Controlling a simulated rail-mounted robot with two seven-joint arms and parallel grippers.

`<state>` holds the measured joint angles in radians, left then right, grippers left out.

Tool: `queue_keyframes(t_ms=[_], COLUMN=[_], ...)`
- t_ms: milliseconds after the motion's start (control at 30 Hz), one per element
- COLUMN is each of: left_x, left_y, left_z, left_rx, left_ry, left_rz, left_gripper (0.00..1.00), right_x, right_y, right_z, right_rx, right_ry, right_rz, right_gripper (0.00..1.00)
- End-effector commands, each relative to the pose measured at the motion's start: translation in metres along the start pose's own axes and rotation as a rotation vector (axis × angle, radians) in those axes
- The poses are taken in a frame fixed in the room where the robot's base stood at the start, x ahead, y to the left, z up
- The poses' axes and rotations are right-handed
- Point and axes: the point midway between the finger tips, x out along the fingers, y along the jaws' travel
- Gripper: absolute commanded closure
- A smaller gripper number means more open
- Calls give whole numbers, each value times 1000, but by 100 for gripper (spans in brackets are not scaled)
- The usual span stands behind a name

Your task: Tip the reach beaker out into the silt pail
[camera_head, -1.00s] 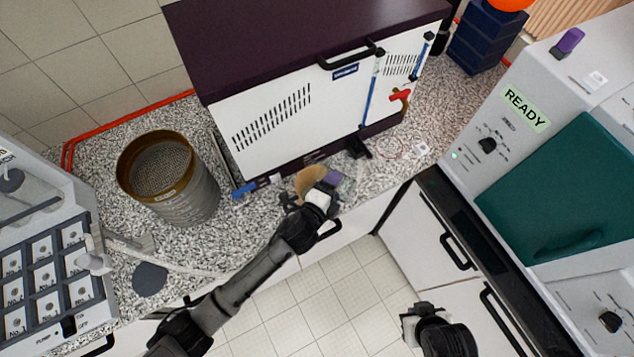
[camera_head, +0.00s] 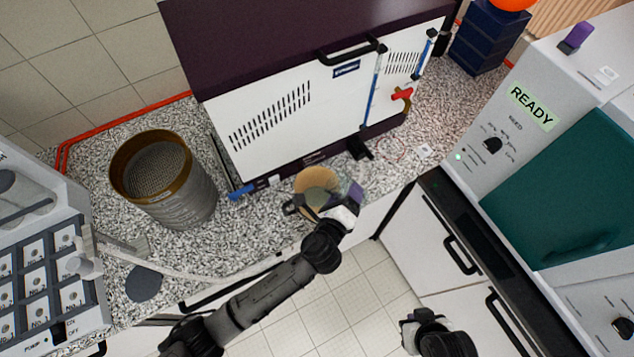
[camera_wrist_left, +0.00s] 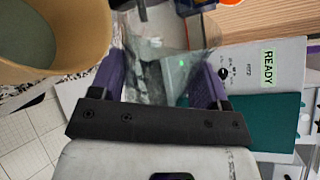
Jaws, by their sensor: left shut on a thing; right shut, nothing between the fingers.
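The silt pail is a tan round tub (camera_head: 312,182) on the speckled counter in front of the white cabinet. In the left wrist view its tan wall (camera_wrist_left: 92,42) and grey-green inside show at upper left. My left gripper (camera_head: 345,200) is at the pail's right front side. Its purple fingers (camera_wrist_left: 165,85) are shut on a clear see-through vessel, which I take for the reach beaker (camera_wrist_left: 165,62). It is beside the pail in the wrist view; its tilt and contents are unclear. My right gripper (camera_head: 410,325) is shut and empty, low over the floor.
A large sieve drum (camera_head: 165,180) stands on the counter at left. The white cabinet with a dark top (camera_head: 270,110) stands behind the pail, with a blue valve handle (camera_head: 242,191) at its foot. A machine with a READY label (camera_head: 533,106) stands at right.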

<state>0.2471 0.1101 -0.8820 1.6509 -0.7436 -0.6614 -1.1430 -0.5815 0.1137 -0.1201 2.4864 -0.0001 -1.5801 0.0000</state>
Motion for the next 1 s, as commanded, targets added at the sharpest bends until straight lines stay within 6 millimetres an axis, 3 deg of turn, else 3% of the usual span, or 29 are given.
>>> queue_keyframes(t_ms=[33, 267, 300, 500, 1000], left_x=[1, -3, 0, 3, 11], left_y=[6, -12, 1, 15, 46], left_z=[-5, 2, -11, -34, -77], left_rx=[57, 355, 378, 518, 776], left_ry=[-13, -93, -98, -136, -205], left_rz=[2, -4, -4, -6, -10], left_gripper=[62, 62, 62, 62, 62], right_x=[3, -22, -7, 15, 56], right_y=[0, 2, 2, 3, 0], right_z=[1, -7, -2, 6, 18], right_rx=[0, -4, -5, -11, -5], right_ry=[0, -6, -2, -8, -7], right_rz=[0, 3, 4, 9, 4], right_gripper=[100, 100, 100, 100, 100])
